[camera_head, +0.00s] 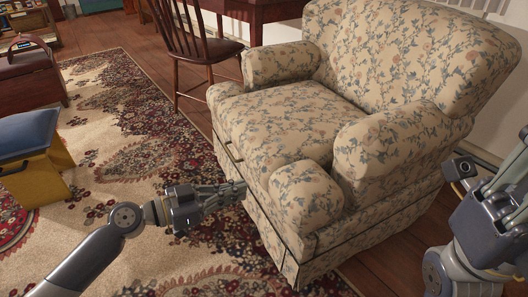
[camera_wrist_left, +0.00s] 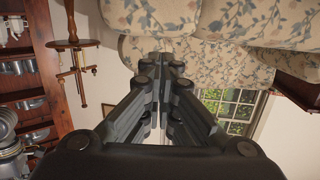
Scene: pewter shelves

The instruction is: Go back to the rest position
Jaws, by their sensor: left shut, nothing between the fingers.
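My left gripper (camera_head: 236,190) reaches in from the lower left in the head view, low over the rug, with its fingertips close to the front of the floral armchair (camera_head: 285,115). I cannot tell whether they touch it. In the left wrist view the two black fingers (camera_wrist_left: 160,70) come together with nothing between them. My right arm (camera_head: 480,235) shows at the right edge, beside the armchair.
A patterned rug (camera_head: 125,160) covers the floor. A yellow stool with a blue cushion (camera_head: 28,135) stands at the left. A wooden chair (camera_head: 200,50) and a red table (camera_head: 262,10) are behind. Wooden shelves (camera_wrist_left: 30,85) and a window (camera_wrist_left: 230,105) show in the left wrist view.

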